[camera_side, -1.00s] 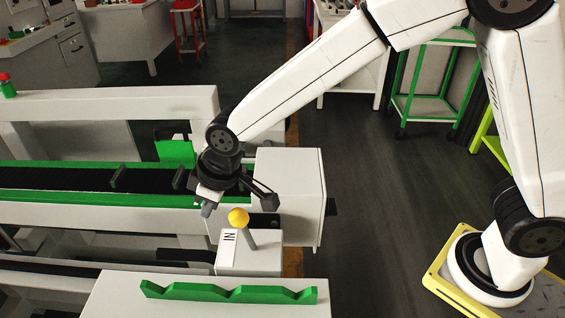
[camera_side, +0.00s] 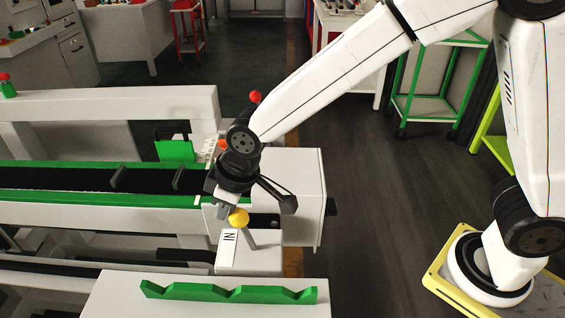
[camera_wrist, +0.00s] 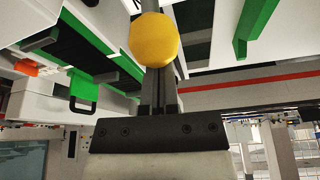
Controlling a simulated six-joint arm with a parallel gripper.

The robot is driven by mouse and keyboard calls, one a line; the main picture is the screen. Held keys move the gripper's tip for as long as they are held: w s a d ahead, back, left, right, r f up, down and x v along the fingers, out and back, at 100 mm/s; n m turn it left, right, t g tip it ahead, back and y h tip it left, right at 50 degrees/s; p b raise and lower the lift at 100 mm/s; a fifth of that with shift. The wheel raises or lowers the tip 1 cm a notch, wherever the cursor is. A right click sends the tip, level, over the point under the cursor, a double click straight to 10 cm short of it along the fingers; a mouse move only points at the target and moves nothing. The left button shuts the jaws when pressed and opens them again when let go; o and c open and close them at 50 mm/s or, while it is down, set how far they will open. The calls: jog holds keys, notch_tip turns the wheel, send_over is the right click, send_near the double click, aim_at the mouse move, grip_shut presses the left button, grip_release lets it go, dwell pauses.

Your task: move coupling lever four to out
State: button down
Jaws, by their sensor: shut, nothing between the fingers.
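A lever with a yellow ball knob (camera_side: 238,217) stands on a white block (camera_side: 250,262), with its stem leaning a little. A white plate marked "IN" (camera_side: 229,246) is on the block beside the stem. No number four can be read on it. My gripper (camera_side: 222,211) is shut and empty, just left of and above the knob. In the wrist view the yellow knob (camera_wrist: 154,40) is large in front of my gripper's shut fingers (camera_wrist: 159,92). I cannot tell whether fingers and knob touch.
A conveyor with green edges (camera_side: 80,200) runs to the left behind the lever. A green notched rack (camera_side: 228,292) lies on a white surface in front. A red ball knob (camera_side: 256,97) shows beyond my arm. Dark floor lies to the right.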

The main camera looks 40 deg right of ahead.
aim_at(241, 209)
jog(key=shift+s+d+r, duration=0.1)
jog(key=shift+s+d, duration=0.05)
jog(key=shift+d, duration=0.05)
jog(key=shift+s+d, duration=0.15)
jog(key=shift+s, duration=0.05)
jog(key=shift+s+d+r, duration=0.3)
jog(key=shift+s+d, duration=1.75)
jog(key=shift+w, duration=0.1)
jog(key=shift+w+a+r, duration=0.85)
jog(key=shift+w+r, duration=0.1)
jog(key=shift+w, duration=0.2)
jog(key=shift+w+r, duration=0.15)
jog(key=shift+r, duration=0.1)
jog(key=s+d+r, duration=0.5)
jog(key=s, duration=0.1)
jog(key=shift+r, duration=0.4)
